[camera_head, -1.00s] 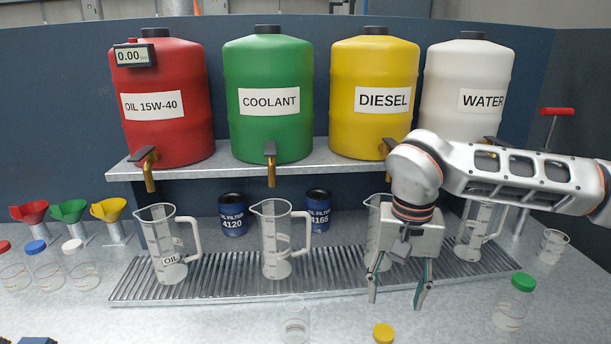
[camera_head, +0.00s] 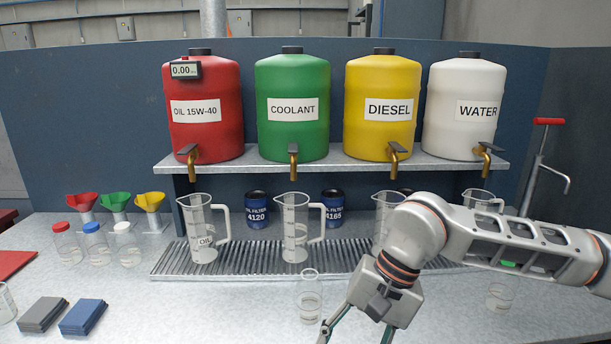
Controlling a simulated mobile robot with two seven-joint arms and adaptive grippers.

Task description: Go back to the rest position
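My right arm comes in from the right edge. Its gripper (camera_head: 355,336) hangs low over the front of the bench, cut by the bottom edge of the picture. The two fingers are spread apart with nothing visible between them, though the tips are partly out of frame. My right arm hides part of the third measuring jug (camera_head: 387,212) and part of the drip grate. My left gripper is not in view.
An open clear jar (camera_head: 309,298) stands just left of my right gripper. Measuring jugs, including the OIL jug (camera_head: 203,232), stand on the drip grate (camera_head: 180,262). A jar (camera_head: 499,297) stands beneath my forearm. Grey (camera_head: 43,314) and blue cloths (camera_head: 84,316) lie front left.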

